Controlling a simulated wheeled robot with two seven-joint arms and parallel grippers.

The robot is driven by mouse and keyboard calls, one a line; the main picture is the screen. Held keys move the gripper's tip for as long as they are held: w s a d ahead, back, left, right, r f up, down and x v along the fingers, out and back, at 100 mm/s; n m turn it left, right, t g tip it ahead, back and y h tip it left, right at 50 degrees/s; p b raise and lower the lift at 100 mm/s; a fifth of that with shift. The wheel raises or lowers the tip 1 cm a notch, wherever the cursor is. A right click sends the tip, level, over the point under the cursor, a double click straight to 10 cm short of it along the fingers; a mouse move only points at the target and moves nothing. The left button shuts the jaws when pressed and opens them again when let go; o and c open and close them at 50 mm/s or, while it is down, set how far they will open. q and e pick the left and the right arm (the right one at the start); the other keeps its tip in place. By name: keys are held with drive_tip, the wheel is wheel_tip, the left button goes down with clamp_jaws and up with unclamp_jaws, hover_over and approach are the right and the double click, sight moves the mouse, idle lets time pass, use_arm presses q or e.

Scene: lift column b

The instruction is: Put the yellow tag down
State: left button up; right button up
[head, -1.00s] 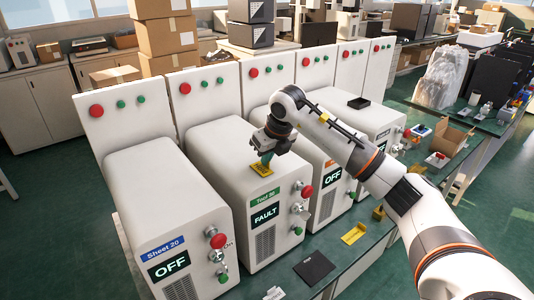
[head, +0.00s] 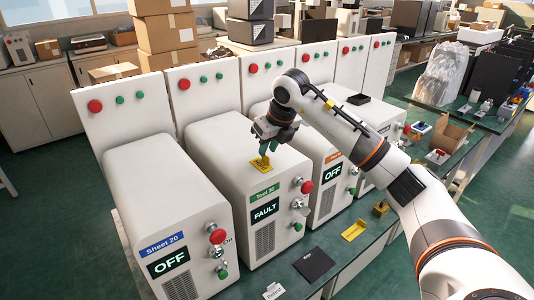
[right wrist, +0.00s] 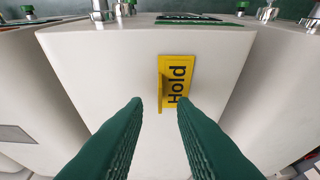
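The yellow tag (head: 261,165), marked "Hold" in the right wrist view (right wrist: 178,80), rests on top of the white machine (head: 212,145) labelled Tool 20, whose screen reads FAULT. A narrow raised yellow flap shows along one side of the tag. My right gripper (head: 267,146) is just above and beside the tag. Its green fingers (right wrist: 158,105) are apart with nothing held between them, and the tag lies beyond their tips. My left gripper is in neither view.
A white machine (head: 150,190) labelled Sheet 20 stands to the left, and another machine showing OFF (head: 310,160) stands to the right. A black plate (head: 312,264) and a yellow bracket (head: 355,230) lie on the green bench in front. Knobs and buttons stick out from the machine fronts.

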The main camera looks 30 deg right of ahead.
drive_tip(key=b+v, duration=0.1)
drive_tip(key=v, duration=0.8)
drive_tip(key=shift+r+b, duration=0.2)
drive_tip(key=shift+b, duration=0.15)
